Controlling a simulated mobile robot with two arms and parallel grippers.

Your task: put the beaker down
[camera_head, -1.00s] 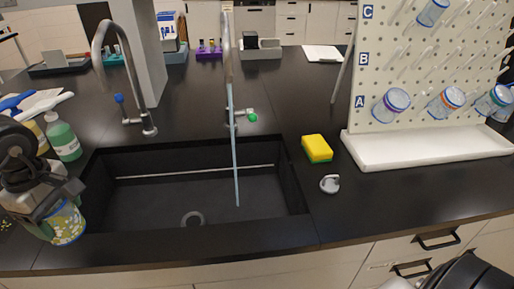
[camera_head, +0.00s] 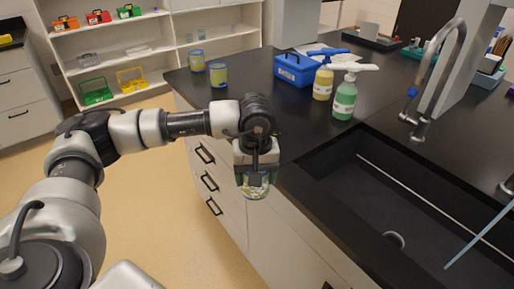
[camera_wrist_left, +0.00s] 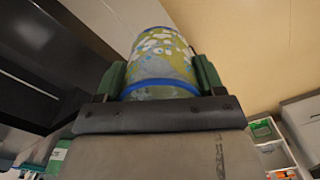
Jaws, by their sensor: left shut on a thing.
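My left gripper (camera_head: 257,165) is shut on a beaker (camera_head: 256,190) with yellow-green and white speckled contents. The beaker hangs below the jaws, in front of the counter's drawer side near its edge. In the left wrist view the beaker (camera_wrist_left: 163,55) sits between the two green fingers, and a blue band shows at its near end. The black counter (camera_head: 235,85) runs behind the gripper. Two similar beakers stand on its far left end, one farther back (camera_head: 197,60) and one nearer (camera_head: 218,75). My right gripper is not in view.
A blue box (camera_head: 295,70), a yellowish bottle (camera_head: 323,83) and a green pump bottle (camera_head: 345,100) stand on the counter behind the sink (camera_head: 400,205). A tap (camera_head: 432,80) rises behind the sink. Counter between the beakers and blue box is clear.

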